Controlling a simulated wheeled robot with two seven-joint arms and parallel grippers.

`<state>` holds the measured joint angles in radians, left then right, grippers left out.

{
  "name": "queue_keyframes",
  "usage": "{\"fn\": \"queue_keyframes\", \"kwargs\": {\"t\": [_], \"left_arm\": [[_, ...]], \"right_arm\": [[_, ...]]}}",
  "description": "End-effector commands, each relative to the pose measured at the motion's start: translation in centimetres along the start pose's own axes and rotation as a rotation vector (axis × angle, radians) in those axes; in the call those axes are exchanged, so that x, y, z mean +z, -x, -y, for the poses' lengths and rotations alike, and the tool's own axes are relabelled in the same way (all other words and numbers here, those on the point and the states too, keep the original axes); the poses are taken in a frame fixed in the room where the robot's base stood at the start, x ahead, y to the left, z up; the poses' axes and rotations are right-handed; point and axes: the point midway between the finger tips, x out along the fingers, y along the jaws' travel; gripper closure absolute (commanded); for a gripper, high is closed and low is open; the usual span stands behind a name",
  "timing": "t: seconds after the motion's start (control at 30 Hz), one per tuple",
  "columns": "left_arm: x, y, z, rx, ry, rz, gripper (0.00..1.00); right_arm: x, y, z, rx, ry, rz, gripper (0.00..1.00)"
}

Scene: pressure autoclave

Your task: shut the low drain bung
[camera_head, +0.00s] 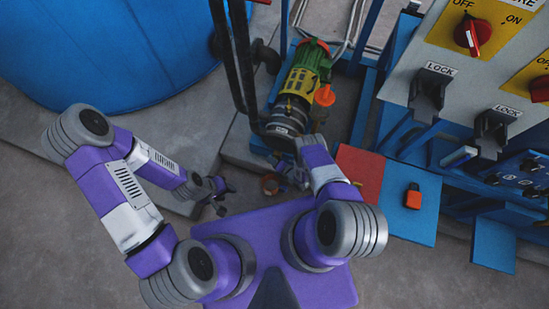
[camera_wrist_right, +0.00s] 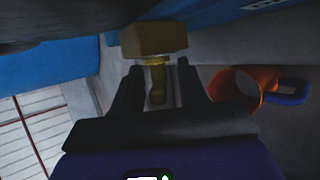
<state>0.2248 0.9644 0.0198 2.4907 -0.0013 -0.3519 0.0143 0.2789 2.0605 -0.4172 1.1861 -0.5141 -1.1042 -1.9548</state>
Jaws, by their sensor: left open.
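In the right wrist view a brass fitting, which looks like the drain bung (camera_wrist_right: 153,40), has a blocky head and a narrower stem pointing down. My right gripper (camera_wrist_right: 158,88) is open, with one dark finger on each side of the stem and visible gaps beside it. In the head view my right arm hides most of this spot, and I cannot make out the bung there. My left gripper (camera_head: 217,190) is open and empty, low over the floor to the left of my right arm.
An orange cup-like piece (camera_wrist_right: 238,86) with a blue handle (camera_wrist_right: 290,92) is just right of my right gripper. A green and yellow pump (camera_head: 305,72), a blue tank (camera_head: 125,50) and a control panel (camera_head: 475,50) stand around. A red button (camera_head: 413,197) sits on the blue plate.

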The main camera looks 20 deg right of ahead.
Motion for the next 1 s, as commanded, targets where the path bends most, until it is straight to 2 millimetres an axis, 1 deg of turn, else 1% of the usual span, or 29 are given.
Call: {"fn": "queue_keyframes", "kwargs": {"t": [0.17,0.27,0.5,0.6,0.73,0.97,1.0], "left_arm": [[0.0,0.3,-0.1,0.000,0.000,0.000,0.58],[0.1,1.1,-0.4,0.000,0.000,0.000,0.58],[0.1,3.1,-1.2,0.000,0.000,0.000,0.58],[0.1,3.5,-1.3,0.000,0.000,0.000,0.58],[0.2,3.7,-1.4,0.000,0.000,0.000,0.58],[0.2,3.6,-1.4,0.000,0.000,0.000,0.58],[0.2,3.6,-1.4,0.000,0.000,0.000,0.58]], "right_arm": [[0.1,0.5,0.0,-0.002,0.000,0.000,0.58],[0.1,1.8,-0.1,-0.003,0.000,0.000,0.58],[0.1,5.9,-0.2,-0.002,-0.001,0.000,0.58],[0.1,7.0,-0.2,-0.001,-0.001,0.000,0.58],[0.0,7.6,0.0,-0.001,0.000,0.000,0.58],[0.0,7.6,0.0,0.000,0.000,0.000,0.58],[0.0,7.6,0.0,0.000,0.000,0.000,0.62]]}}
